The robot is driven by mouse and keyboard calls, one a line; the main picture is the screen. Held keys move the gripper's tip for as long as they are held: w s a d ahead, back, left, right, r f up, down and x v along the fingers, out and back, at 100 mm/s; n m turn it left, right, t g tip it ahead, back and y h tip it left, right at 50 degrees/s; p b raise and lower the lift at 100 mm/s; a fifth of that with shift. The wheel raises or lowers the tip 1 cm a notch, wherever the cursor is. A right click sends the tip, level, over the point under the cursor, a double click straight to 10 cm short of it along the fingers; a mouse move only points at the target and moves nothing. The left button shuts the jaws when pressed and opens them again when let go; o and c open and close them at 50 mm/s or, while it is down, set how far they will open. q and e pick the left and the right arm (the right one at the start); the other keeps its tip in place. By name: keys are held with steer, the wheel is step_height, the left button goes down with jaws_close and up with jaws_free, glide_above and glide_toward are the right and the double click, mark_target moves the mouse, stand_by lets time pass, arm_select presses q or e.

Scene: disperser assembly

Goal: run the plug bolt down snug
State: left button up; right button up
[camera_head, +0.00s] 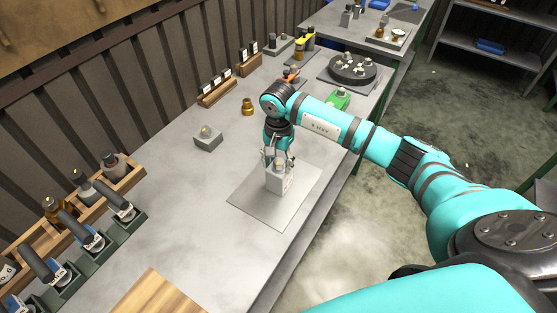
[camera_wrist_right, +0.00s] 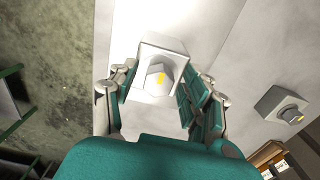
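A pale grey block (camera_head: 278,184) stands upright on a flat grey plate (camera_head: 250,204) near the bench's front edge. A bolt with a faceted head (camera_wrist_right: 159,76) and a yellow mark sits on top of the block. My right gripper (camera_head: 278,158) points down over the block's top. In the right wrist view its fingers (camera_wrist_right: 160,88) stand apart on either side of the bolt head, with visible gaps. The fingers partly hide the bolt in the head view. My left gripper is out of view.
A similar small block with a yellow-marked top (camera_head: 208,138) stands behind left; a brass fitting (camera_head: 248,106) is beyond it. Tool racks (camera_head: 95,245) line the left, a wooden board (camera_head: 160,295) lies in front. A dark round tray (camera_head: 353,70) stands far right. The bench middle is clear.

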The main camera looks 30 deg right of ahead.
jaws_close()
